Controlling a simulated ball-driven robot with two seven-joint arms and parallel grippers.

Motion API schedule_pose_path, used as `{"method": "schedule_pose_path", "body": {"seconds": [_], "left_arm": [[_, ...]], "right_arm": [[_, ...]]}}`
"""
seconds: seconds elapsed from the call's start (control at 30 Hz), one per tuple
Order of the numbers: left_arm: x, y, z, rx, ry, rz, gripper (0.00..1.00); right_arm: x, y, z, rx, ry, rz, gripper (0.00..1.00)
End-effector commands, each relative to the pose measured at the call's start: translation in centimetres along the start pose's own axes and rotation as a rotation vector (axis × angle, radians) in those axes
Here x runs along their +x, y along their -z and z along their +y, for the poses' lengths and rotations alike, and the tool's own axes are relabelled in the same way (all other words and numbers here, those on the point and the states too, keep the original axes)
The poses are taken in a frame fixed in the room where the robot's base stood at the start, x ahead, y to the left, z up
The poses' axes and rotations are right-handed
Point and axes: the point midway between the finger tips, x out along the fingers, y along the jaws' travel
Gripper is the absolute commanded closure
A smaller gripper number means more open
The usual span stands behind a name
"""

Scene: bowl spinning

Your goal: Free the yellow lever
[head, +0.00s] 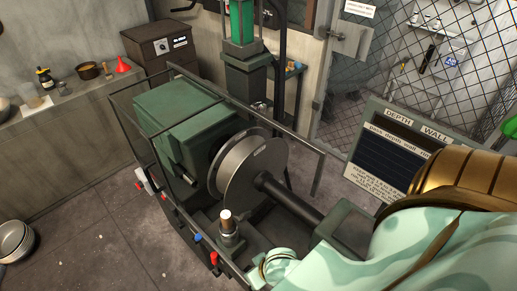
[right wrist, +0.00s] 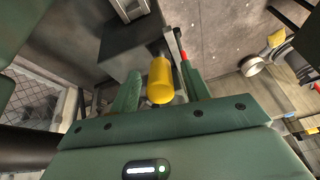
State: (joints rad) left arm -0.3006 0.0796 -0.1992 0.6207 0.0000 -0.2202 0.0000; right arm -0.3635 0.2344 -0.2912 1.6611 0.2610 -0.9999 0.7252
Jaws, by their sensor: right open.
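In the right wrist view, the yellow lever (right wrist: 160,82) shows as a rounded yellow grip on a thin metal stem, pointing towards the camera. My right gripper (right wrist: 161,84) is open, with one green finger on each side of the yellow grip in the picture. I see no finger pressed on it, and I cannot tell how deep it sits between them. In the head view the yellow lever does not show; my right arm (head: 440,245) covers the lower right. My left gripper is in neither view.
A green lathe-like machine (head: 180,115) with a round metal disc (head: 255,175) stands inside a dark rail frame. Red (head: 213,258) and blue (head: 197,238) knobs line its near side. A red-tipped lever (right wrist: 184,57) stands close beside the yellow one.

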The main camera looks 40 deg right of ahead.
Motion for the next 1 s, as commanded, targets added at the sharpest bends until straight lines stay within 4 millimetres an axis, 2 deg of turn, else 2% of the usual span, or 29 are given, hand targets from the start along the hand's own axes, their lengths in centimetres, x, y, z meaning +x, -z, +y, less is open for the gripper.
{"method": "schedule_pose_path", "body": {"seconds": [0.1, 0.27, 0.3, 0.57, 0.83, 1.0], "left_arm": [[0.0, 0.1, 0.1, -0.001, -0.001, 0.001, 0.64], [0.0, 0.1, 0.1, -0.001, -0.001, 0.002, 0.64], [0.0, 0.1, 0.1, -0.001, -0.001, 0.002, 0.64], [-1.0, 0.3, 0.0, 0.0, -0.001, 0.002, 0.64], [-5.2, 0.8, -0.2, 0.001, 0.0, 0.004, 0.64], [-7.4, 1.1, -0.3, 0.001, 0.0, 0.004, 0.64]], "right_arm": [[0.0, 0.0, 0.0, 0.0, 0.0, 0.0, 0.53], [-0.1, 0.0, 0.0, 0.0, 0.0, 0.0, 0.98], [-0.1, 0.0, 0.0, 0.0, 0.0, 0.0, 1.0], [-0.3, 0.4, -0.1, -0.001, -0.005, -0.023, 1.0], [-0.7, 2.2, -0.5, 0.002, -0.025, -0.16, 1.0], [-0.3, 3.5, -0.7, 0.004, -0.044, -0.288, 1.0]]}}
